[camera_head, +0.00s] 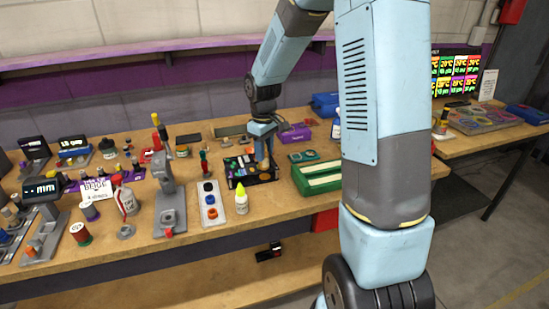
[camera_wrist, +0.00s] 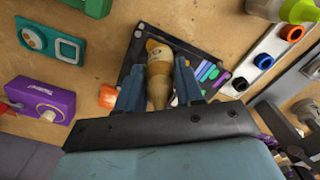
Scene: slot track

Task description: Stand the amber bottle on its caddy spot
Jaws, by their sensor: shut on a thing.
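The amber bottle (camera_wrist: 158,78) is between the two blue fingers of my gripper (camera_wrist: 160,88) in the wrist view, shut on its sides. In the head view the bottle (camera_head: 263,163) shows below my gripper (camera_head: 262,150), over the black caddy (camera_head: 231,184). In the wrist view the dark caddy (camera_wrist: 205,52) lies beyond and around the bottle, with purple, green and other coloured pieces in it. I cannot tell whether the bottle touches the caddy. The spot under it is hidden.
An orange piece (camera_wrist: 107,96) and a purple box (camera_wrist: 40,98) lie left of the caddy in the wrist view. A tray with coloured rings (camera_wrist: 265,61) is to the right.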

